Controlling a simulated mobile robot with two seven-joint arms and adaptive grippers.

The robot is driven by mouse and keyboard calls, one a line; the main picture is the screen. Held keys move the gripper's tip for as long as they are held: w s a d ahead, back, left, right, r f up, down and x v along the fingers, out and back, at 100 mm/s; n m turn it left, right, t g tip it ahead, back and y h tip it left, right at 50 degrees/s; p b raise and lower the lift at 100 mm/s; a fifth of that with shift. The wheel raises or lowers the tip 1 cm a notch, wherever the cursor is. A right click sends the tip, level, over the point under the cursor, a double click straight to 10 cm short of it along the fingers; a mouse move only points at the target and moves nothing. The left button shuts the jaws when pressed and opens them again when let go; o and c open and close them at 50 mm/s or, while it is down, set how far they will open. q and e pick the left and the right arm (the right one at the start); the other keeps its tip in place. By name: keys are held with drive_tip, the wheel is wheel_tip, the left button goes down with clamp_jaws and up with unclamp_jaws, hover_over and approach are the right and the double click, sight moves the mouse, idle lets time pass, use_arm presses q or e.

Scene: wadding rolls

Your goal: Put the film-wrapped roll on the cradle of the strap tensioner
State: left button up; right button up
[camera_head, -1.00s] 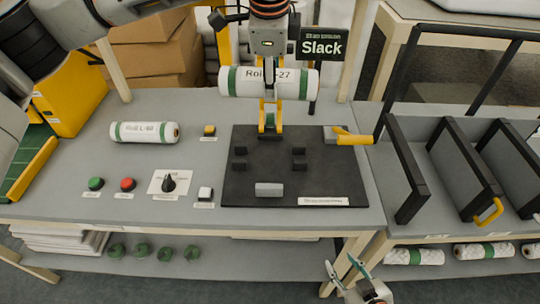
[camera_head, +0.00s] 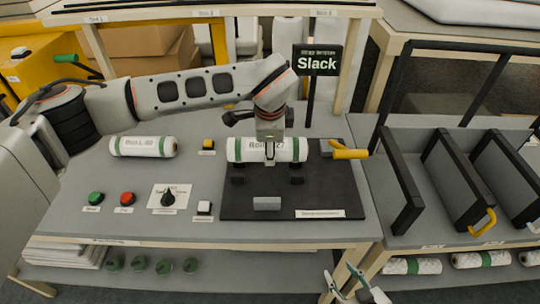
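A white roll with green end bands (camera_head: 237,150), its label partly hidden and ending in "27", lies level over the cradle of the strap tensioner (camera_head: 238,204), a dark plate with small blocks. The front blocks show below the roll; the rear ones are hidden. I cannot tell whether it rests on the blocks or hangs just above. My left gripper (camera_head: 270,152) reaches down from above and is shut on the roll's middle, covering part of the label. My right gripper (camera_head: 340,276) is at the bottom edge, open and empty, away from the plate.
A sign reading "Slack" (camera_head: 317,60) stands behind the plate. A yellow handle (camera_head: 349,151) is at its right. Another white roll (camera_head: 143,147) lies at left. Green (camera_head: 96,198) and red (camera_head: 127,198) buttons and a knob (camera_head: 168,197) are in front. A divided rack (camera_head: 452,180) stands right.

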use_arm(q)
drive_tip(key=shift+f, duration=2.05)
drive_tip(key=shift+f, duration=0.15)
drive_tip(key=o, duration=1.2)
drive_tip(key=shift+r, duration=0.2)
drive_tip(key=b+v, duration=0.1)
drive_tip(key=v, duration=1.1)
drive_tip(key=shift+f, duration=0.1)
